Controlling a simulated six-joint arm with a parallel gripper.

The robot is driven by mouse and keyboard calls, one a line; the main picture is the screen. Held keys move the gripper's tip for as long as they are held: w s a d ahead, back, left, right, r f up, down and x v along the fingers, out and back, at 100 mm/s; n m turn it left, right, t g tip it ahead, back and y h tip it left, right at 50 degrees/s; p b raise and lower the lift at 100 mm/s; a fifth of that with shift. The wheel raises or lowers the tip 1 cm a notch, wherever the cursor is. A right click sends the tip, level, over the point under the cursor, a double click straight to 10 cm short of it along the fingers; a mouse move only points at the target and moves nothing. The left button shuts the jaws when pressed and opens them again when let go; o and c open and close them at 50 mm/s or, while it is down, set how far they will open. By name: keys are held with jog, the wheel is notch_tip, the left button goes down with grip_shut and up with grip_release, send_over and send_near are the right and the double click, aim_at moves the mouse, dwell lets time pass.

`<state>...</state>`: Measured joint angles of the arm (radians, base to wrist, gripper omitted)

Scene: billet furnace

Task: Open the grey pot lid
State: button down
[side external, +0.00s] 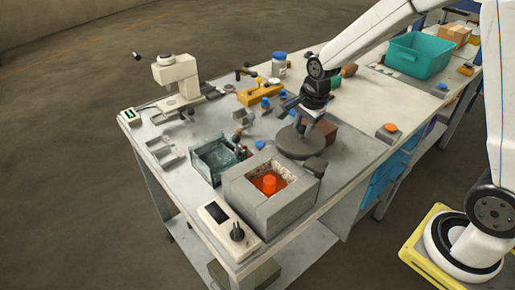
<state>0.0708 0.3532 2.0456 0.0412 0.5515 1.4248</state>
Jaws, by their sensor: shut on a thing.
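The grey pot lid (294,146) is a round, flat disc just behind the grey furnace pot (250,208). It lies clear of the pot's opening. I cannot tell whether it touches the table or is held slightly above it. My gripper (304,122) reaches down from the upper right and is shut on the lid at its upper side; the grip itself is small and partly hidden by the dark fingers. The pot is open at the top, and a glowing orange billet (269,185) stands inside it.
A glass tank (215,160) stands left of the pot, and a control box with a knob (237,232) in front. A white microscope-like device (177,78) is at the far left. A brown block (324,133) is beside the lid. A teal bin (418,56) stands at the back right.

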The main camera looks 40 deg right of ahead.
aim_at(307, 141)
jog(key=shift+d, duration=0.1)
dwell(0.3)
jog(key=shift+c, duration=1.7)
grip_release()
jog(key=shift+r, duration=0.1)
notch_tip(307, 141, up, 8)
jog(key=s, duration=0.1)
jog(key=shift+s+f, duration=0.25)
jog(key=shift+s, duration=0.05)
